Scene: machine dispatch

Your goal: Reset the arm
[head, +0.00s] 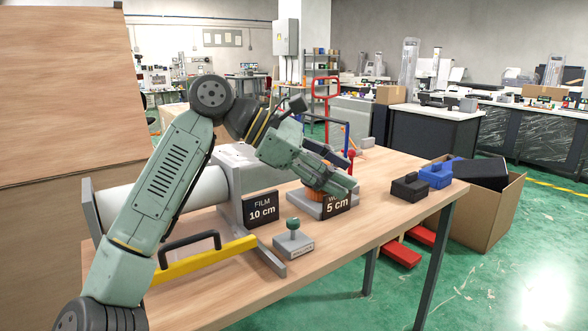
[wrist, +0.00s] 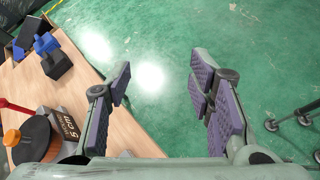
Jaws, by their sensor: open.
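My gripper (head: 335,172) is open over the right part of the wooden table (head: 345,233) in the head view, close to the orange spool and the "5 cm" block. In the wrist view my gripper (wrist: 165,95) has its two purple-padded fingers spread wide, with only the table edge and green floor between them. Nothing is held. My green arm (head: 170,180) is bent, rising from the lower left and reaching across to the right.
The table carries a "FILM 10 cm" block (head: 262,208), a yellow bar with black handle (head: 200,262), a green-knobbed piece (head: 293,243), an orange spool (wrist: 12,138), and black (head: 409,187) and blue (head: 437,174) blocks. A cardboard box (head: 487,218) stands right of the table.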

